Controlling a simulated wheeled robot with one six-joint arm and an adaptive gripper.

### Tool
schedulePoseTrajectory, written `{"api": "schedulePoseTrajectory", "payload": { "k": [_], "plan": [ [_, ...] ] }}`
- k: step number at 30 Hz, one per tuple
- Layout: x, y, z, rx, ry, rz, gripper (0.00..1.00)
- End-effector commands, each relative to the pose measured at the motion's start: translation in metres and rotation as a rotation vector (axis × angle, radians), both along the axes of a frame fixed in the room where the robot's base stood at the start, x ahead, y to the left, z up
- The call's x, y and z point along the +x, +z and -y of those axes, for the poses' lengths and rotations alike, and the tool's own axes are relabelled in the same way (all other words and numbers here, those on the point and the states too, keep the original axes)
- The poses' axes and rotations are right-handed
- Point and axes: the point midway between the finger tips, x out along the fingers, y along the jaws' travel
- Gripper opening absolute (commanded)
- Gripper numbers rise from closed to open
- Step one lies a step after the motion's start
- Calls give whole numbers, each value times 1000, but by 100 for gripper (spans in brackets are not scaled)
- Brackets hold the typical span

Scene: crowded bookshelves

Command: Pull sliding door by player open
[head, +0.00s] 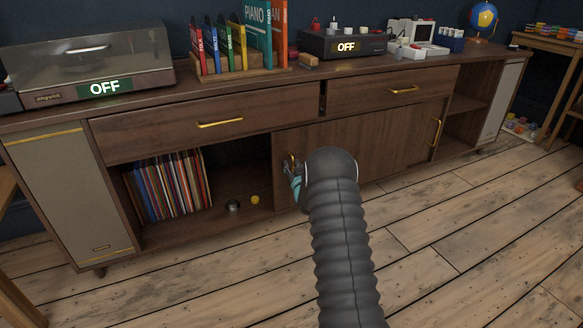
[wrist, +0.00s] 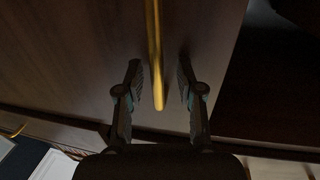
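The record player (head: 88,62), with a clear lid and a green "OFF" display, sits at the left on top of the wooden sideboard. Below, a brown sliding door (head: 365,145) covers the middle of the cabinet. It has a vertical gold handle near its left edge (head: 291,160), and another gold handle (head: 436,132) shows farther right. My gripper (head: 293,180) is at the left handle, partly hidden by my arm. In the wrist view, my gripper (wrist: 160,78) is open, with one finger on each side of the gold handle (wrist: 154,35). Gaps show between fingers and handle.
Left of the door is an open compartment with records (head: 170,185), a small dark round object (head: 232,207) and a small yellow one (head: 255,199). Drawers with gold handles (head: 220,123) lie above. Open shelves (head: 468,105) are at the right. The wooden floor (head: 440,240) in front is clear.

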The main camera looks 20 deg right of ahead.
Motion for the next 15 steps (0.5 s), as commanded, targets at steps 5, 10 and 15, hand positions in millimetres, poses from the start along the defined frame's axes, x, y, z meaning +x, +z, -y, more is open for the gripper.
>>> {"api": "schedulePoseTrajectory", "payload": {
  "k": [5, 10, 15],
  "plan": [
    [-2, -1, 1, 1, -2, -2, 37],
    [-17, -1, -2, 1, -1, -3, 37],
    [-46, -1, -9, 3, 1, -4, 37]
  ]
}}
